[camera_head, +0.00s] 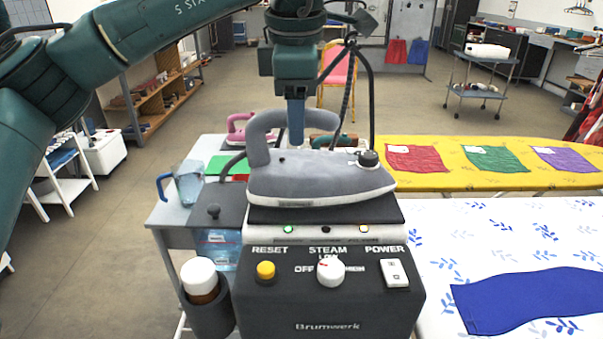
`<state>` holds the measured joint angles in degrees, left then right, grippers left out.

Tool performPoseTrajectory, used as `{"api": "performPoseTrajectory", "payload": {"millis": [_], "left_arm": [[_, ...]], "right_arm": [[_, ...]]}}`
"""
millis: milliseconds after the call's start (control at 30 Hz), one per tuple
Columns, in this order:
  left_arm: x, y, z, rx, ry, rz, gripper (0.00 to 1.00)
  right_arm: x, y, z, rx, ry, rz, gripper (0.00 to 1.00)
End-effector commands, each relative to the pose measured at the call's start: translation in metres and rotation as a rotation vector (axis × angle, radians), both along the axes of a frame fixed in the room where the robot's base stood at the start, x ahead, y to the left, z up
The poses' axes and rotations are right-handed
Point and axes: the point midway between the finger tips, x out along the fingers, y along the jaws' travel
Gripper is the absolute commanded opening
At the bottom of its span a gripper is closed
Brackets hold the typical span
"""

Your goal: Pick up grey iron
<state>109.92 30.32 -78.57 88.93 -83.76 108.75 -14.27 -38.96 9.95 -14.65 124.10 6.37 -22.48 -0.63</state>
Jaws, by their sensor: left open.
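The grey iron (318,179) rests on top of the dark steam station (327,300), its tip toward the right and its arched grey handle (258,137) on top. My left gripper (296,122) comes down from above at the handle, with its blue-grey finger pointing down at the handle's right part. It is open; only one finger shows clearly, and I cannot tell whether it touches the handle. The iron sits level on its rest. My right gripper is out of view.
The station's front has a yellow button (265,270), a white knob (330,272) and a power switch (395,273). A bottle (199,279) stands at its left. A clear jug (189,186) and pink iron (236,127) are behind. A patterned ironing board (440,300) lies right.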

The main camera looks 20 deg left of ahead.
Motion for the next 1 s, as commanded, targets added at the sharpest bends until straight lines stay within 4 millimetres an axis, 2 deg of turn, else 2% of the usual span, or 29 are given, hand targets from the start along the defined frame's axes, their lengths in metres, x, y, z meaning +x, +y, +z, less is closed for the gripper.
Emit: {"api": "performPoseTrajectory", "payload": {"millis": [100,200,467,1000], "left_arm": [[0.003,0.001,-0.018,0.000,0.001,0.002,0.50],[0.004,0.001,-0.027,0.000,0.001,0.000,0.50],[0.005,0.001,-0.029,-0.001,0.000,0.001,0.50],[0.005,0.001,-0.029,-0.001,0.000,0.000,0.06]], "right_arm": [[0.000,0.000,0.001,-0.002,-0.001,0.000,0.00],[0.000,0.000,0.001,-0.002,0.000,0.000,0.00],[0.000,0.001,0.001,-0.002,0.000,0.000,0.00],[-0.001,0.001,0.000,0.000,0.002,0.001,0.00]]}}
